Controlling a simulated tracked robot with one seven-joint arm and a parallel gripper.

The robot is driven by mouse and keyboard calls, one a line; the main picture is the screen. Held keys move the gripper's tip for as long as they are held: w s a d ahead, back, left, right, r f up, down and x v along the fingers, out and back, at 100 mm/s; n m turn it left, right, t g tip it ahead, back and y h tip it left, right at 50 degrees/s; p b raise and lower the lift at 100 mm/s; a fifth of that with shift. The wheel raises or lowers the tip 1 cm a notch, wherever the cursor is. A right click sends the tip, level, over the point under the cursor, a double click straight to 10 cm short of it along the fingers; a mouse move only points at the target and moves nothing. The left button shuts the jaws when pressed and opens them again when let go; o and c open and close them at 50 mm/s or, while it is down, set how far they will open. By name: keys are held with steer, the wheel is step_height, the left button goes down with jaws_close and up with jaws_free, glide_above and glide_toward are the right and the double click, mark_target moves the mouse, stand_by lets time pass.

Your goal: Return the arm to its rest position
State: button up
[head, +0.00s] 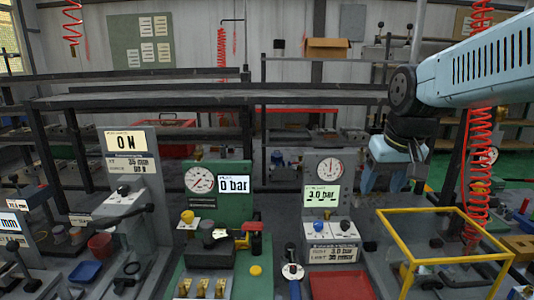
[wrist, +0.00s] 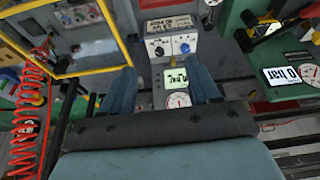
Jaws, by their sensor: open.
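My arm (head: 480,65) reaches in from the upper right of the head view, light blue with a dark joint. My gripper (head: 388,178) hangs below it, pointing down, in front of the long bench and to the right of the grey block with the 3.0 bar display. In the wrist view the two blue fingers of my gripper (wrist: 162,92) stand apart with nothing held between them. The grey block's green display (wrist: 176,78) and gauge show in the gap, beyond the fingers and apart from them.
A yellow-framed box (head: 445,262) stands below and right of my gripper. The grey block (head: 327,195) and the green 0 bar block (head: 235,205) stand to the left. A red coiled hose (head: 477,165) hangs at the right. A red tray (head: 340,286) lies in front.

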steer(key=s+t, duration=0.1)
steer(key=s, duration=0.7)
steer(key=shift+s+a+f+t, duration=0.15)
steer(key=shift+a+f+t, duration=0.1)
steer(key=shift+f+t, duration=0.05)
stand_by(2.6)
